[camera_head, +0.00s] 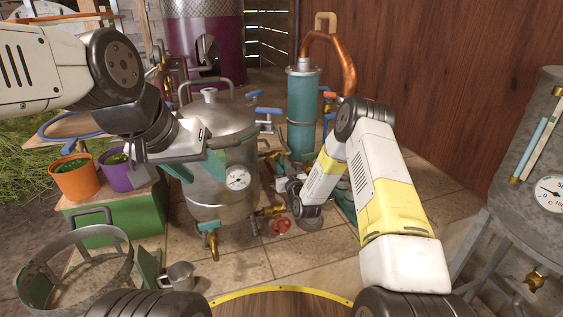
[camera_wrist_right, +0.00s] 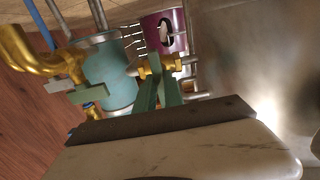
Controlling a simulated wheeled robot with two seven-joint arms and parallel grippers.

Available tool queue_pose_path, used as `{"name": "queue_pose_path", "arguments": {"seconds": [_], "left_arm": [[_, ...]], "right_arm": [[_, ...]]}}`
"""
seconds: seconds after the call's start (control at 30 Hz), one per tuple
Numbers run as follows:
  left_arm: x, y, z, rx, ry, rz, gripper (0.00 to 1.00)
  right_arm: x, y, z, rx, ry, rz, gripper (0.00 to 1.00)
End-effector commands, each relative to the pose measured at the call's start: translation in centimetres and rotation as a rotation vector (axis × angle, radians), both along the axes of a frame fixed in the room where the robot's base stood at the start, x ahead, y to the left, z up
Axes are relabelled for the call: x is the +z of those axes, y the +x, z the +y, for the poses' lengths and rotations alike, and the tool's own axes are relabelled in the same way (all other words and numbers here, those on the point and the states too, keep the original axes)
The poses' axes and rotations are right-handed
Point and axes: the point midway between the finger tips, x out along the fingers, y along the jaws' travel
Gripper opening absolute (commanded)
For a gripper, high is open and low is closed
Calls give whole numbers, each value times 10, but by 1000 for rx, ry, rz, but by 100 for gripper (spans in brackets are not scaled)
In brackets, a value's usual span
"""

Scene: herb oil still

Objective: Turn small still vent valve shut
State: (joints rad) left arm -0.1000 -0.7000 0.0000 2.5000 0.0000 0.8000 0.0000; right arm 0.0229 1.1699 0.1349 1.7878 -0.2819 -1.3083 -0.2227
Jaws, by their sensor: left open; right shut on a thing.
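The small still is a steel pot (camera_head: 222,190) with a round dial gauge (camera_head: 238,177) on its front. In the right wrist view its steel side (camera_wrist_right: 255,50) fills the right. My right gripper (camera_wrist_right: 158,75) has its green fingers together at a brass valve (camera_wrist_right: 152,66) beside the still and is shut on it. The fingers hide part of this valve, so its handle position cannot be told. In the head view the right wrist stands just right of the still, its fingertips hard to make out. My left gripper (camera_head: 198,167) is open and empty in front of the still.
A teal cylinder (camera_head: 301,105) with a copper pipe (camera_head: 343,55) stands behind right. A red wheel (camera_head: 281,226) and a brass fitting (camera_head: 211,243) sit low at the still. Orange (camera_head: 74,178) and purple (camera_head: 119,172) pots are left. A metal mug (camera_head: 180,276) is on the floor.

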Motion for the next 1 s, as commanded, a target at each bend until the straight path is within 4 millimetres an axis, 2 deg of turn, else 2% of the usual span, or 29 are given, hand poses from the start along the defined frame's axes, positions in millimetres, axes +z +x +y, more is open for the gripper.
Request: {"name": "queue_pose_path", "arguments": {"seconds": [0.63, 0.67, 0.73, 1.0], "left_arm": [[0, 0, 0, 0, 0, 0, 49], [0, 0, 0, 0, 0, 0, 49], [0, 0, 0, 0, 0, 0, 49], [0, 0, 0, 0, 0, 0, 49]], "right_arm": [[-2, -1, 0, 0, 45, 19, 0], [-2, -1, 0, 0, 45, 19, 19], [-2, -1, 0, 0, 45, 19, 33], [-1, 0, 0, 0, 44, 16, 34]]}}
